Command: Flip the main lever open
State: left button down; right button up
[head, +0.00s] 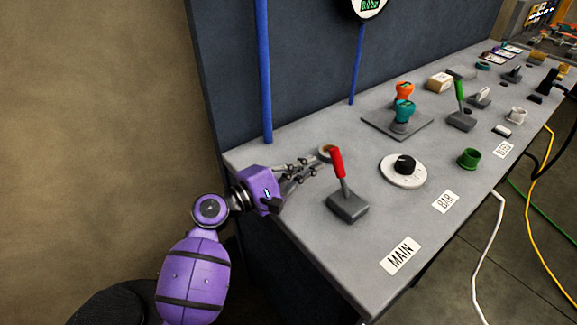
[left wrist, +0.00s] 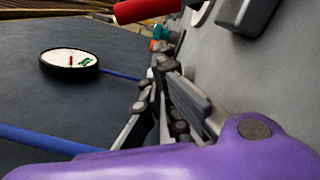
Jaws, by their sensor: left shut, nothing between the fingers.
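The main lever has a red handle (head: 339,164) on a grey base (head: 347,206), behind the MAIN label (head: 400,255) on the bench. Its handle stands nearly upright, tilted slightly to the left. My left gripper (head: 312,166) is shut and empty, just left of the red handle and at about the height of its middle. A small gap seems to lie between fingertips and handle. My right gripper is not in view.
A blue pipe (head: 264,70) rises behind my gripper. A gauge (left wrist: 70,62) hangs on the dark panel.

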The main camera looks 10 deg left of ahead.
pick_arm(q)
jog(key=shift+s+d+r, duration=0.3)
jog(key=shift+d+r, duration=0.1)
jog(key=shift+r, duration=0.2)
jog(key=shift+s+d, duration=0.15)
jog(key=shift+d, duration=0.1)
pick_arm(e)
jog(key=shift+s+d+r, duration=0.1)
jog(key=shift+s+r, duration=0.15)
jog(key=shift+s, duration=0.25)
pick_arm(q)
jog(key=shift+s, duration=0.1)
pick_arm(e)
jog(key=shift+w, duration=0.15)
